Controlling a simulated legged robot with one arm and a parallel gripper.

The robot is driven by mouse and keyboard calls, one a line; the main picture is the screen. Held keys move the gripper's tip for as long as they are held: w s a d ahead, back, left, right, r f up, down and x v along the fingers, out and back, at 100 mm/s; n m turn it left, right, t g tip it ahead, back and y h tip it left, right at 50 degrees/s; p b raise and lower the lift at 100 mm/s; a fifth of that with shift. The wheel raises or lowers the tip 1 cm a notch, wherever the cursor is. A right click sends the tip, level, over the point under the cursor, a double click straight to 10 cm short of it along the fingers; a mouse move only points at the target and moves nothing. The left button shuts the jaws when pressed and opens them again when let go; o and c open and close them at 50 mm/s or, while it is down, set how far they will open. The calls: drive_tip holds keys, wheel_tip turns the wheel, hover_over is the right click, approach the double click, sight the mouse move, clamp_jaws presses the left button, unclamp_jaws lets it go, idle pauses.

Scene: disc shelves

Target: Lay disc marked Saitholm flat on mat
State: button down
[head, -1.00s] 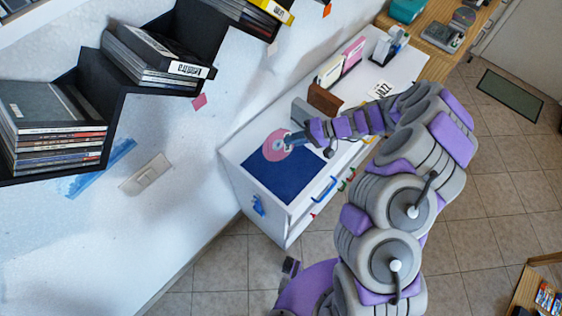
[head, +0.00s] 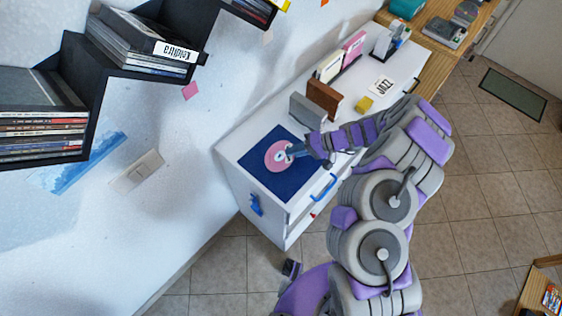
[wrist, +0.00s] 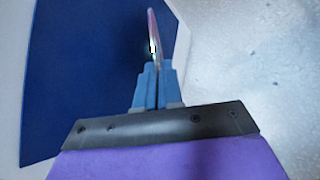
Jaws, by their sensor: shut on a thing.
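A pink disc (head: 272,161) with a pale centre is over the dark blue mat (head: 283,190) on the white cabinet top. My gripper (head: 290,153) is shut on the disc's right edge. In the wrist view the blue fingers (wrist: 154,78) pinch the disc (wrist: 153,38), which shows nearly edge-on as a thin strip. The mat (wrist: 85,70) fills the left of that view. Mat shows around the disc in the head view. I cannot tell whether the disc touches the mat or hangs just above it. Its marking is not readable.
A grey block (head: 306,112) and a brown block (head: 323,98) stand just behind the mat. Black stepped shelves (head: 100,85) with cases hang on the left wall. A blue drawer handle (head: 325,187) sticks out in front.

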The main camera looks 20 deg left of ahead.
drive_tip(key=shift+d, duration=0.3)
drive_tip(key=c, duration=1.5)
unclamp_jaws()
drive_tip(key=shift+a, duration=0.3)
drive_tip(key=shift+c, duration=0.2)
drive_tip(key=shift+o, duration=0.5)
drive_tip(key=shift+a, duration=0.3)
drive_tip(key=shift+p+v, duration=0.45)
drive_tip(key=shift+v, duration=3.8)
drive_tip(key=shift+d+f, duration=0.1)
drive_tip(key=shift+f, duration=0.05)
wheel_tip(320, 180, up, 8)
drive_tip(key=d+p, duration=0.1)
drive_tip(key=d, duration=0.1)
drive_tip(key=shift+w+d+f+p, duration=0.2)
drive_tip(key=shift+w+f+p, duration=0.05)
drive_tip(key=shift+w+p, duration=0.15)
